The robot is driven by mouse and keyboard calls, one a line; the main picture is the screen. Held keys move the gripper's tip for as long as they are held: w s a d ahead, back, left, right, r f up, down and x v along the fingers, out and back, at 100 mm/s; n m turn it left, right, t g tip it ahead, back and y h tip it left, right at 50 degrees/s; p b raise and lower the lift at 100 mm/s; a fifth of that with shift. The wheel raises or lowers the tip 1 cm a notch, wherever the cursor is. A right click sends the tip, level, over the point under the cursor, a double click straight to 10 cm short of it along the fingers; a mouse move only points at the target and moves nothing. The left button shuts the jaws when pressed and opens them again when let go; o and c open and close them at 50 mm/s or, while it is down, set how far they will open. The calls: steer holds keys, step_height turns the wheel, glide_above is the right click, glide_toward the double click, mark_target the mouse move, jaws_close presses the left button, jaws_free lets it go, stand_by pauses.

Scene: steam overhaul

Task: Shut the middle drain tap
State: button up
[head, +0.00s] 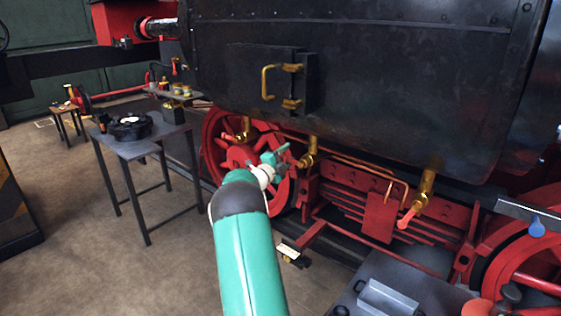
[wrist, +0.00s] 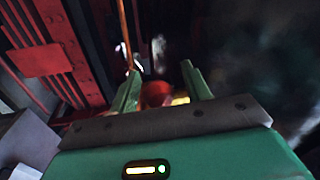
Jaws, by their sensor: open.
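Several brass drain taps hang under the black tank (head: 370,80). The middle drain tap (head: 310,152) is in the centre of the head view, with its handle hidden by my gripper or not clear. My gripper (head: 283,156) is just left of this tap and close to it. In the wrist view my gripper (wrist: 161,70) has its two fingers apart, with a blurred red end (wrist: 156,93) and a bit of brass (wrist: 180,100) between them. I cannot tell whether the fingers touch it. The right tap (head: 425,188) has a red handle (head: 406,219) slanting down to the left; the left tap (head: 245,130) is further back.
Red wheels (head: 222,135) and a red frame (head: 375,215) lie below and behind the taps. A thin copper pipe (head: 365,163) runs between the middle and right taps. A grey table (head: 150,148) stands at the left, with open floor in front.

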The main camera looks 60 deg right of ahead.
steer(key=v, duration=1.3)
steer(key=shift+a, duration=0.25)
